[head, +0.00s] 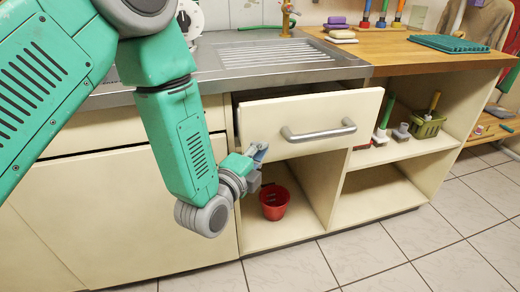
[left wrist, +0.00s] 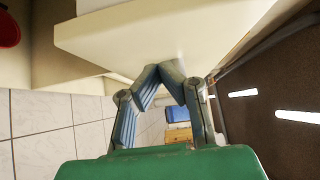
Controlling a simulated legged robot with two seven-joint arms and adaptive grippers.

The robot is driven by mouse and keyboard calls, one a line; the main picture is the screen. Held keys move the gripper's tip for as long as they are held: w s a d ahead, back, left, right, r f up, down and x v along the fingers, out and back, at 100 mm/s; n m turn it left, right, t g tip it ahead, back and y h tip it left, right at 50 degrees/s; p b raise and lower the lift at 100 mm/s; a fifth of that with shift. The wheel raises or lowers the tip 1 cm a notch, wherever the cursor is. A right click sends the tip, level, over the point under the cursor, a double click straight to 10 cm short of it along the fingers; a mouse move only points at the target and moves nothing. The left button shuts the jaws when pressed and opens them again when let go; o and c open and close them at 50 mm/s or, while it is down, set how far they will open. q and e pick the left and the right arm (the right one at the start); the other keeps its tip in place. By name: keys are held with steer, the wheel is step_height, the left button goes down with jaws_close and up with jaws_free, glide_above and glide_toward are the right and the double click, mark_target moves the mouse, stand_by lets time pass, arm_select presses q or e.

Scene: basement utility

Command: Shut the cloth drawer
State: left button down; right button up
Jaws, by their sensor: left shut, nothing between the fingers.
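The cream drawer (head: 345,108) with a grey bar handle (head: 320,131) stands out from the cabinet under the worktop, with a dark gap behind its front. Its contents are hidden. My left gripper (head: 259,151) is at the lower left corner of the drawer front, left of the handle. In the left wrist view my left gripper (left wrist: 172,72) has its fingertips together with nothing between them, close to the edge of a pale panel (left wrist: 165,38), which looks like the drawer front. I cannot tell whether they touch it. My right gripper is not in view.
A red bucket (head: 274,202) stands in the open compartment below the drawer. Shelves on the right hold brushes and a green basket (head: 427,125). A steel sink top (head: 275,54) and wooden worktop (head: 410,57) lie above. The tiled floor (head: 370,250) in front is clear.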

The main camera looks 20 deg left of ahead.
arm_select(q)
steer(key=shift+w+a, duration=0.7)
steer(key=shift+w+d, duration=0.1)
steer(key=shift+d, duration=0.25)
steer(key=w+a, duration=0.4)
steer(key=w, duration=0.1)
steer(key=shift+w+a, duration=0.2)
steer(key=shift+w, duration=0.15)
steer(key=shift+d, duration=0.1)
